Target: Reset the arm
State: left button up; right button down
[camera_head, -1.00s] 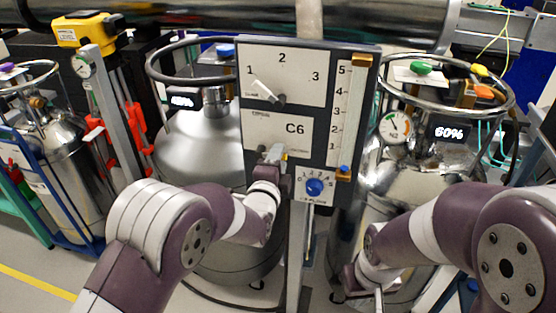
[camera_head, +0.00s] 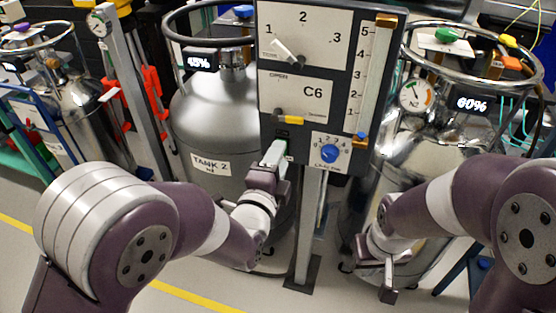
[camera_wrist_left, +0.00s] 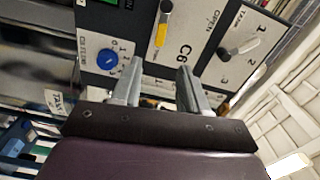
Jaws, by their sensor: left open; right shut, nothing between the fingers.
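My left gripper (camera_head: 276,157) is in front of the lower left of the grey C6 control panel (camera_head: 293,98). In the left wrist view its two fingers (camera_wrist_left: 157,85) are apart with nothing between them, and the panel lies beyond them. The panel carries a white pointer lever (camera_head: 287,52) near 1, a yellow-tipped lever (camera_head: 290,119) and a blue knob (camera_head: 330,153). The lever (camera_wrist_left: 160,30) and the knob (camera_wrist_left: 107,60) also show in the left wrist view. My right gripper (camera_head: 388,294) hangs low at the right, pointing down, shut and empty.
A grey tank (camera_head: 213,125) reading about 45% stands behind the panel's left side. A shiny tank (camera_head: 425,135) reading 60% stands at the right. The panel's post (camera_head: 309,230) rises from the floor between my arms. Open floor with a yellow line (camera_head: 195,299) lies in front.

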dwell(0.3)
pick_arm(q)
jog(key=s+a+f+n+g+y+p, duration=0.2)
jog(key=s+a+f+n+g, duration=0.2)
jog(key=s+f+n+g, duration=0.55)
jog(key=s+a+r+n+g+y+p, duration=0.1)
jog(key=s+a+r+n+g+p, duration=0.1)
jog(key=a+n, duration=0.3)
jog(key=s+a+r+n+g+y+p, duration=0.2)
jog(key=s+a+n+g+p, duration=0.1)
jog(key=a, duration=0.6)
jog(key=s+n+g, duration=0.1)
jog(key=s+n, duration=0.1)
jog(key=shift+s+a+r+n+y+p, duration=0.25)
jog(key=shift+a+r+n+y+p, duration=0.05)
jog(key=shift+a+r+n, duration=0.1)
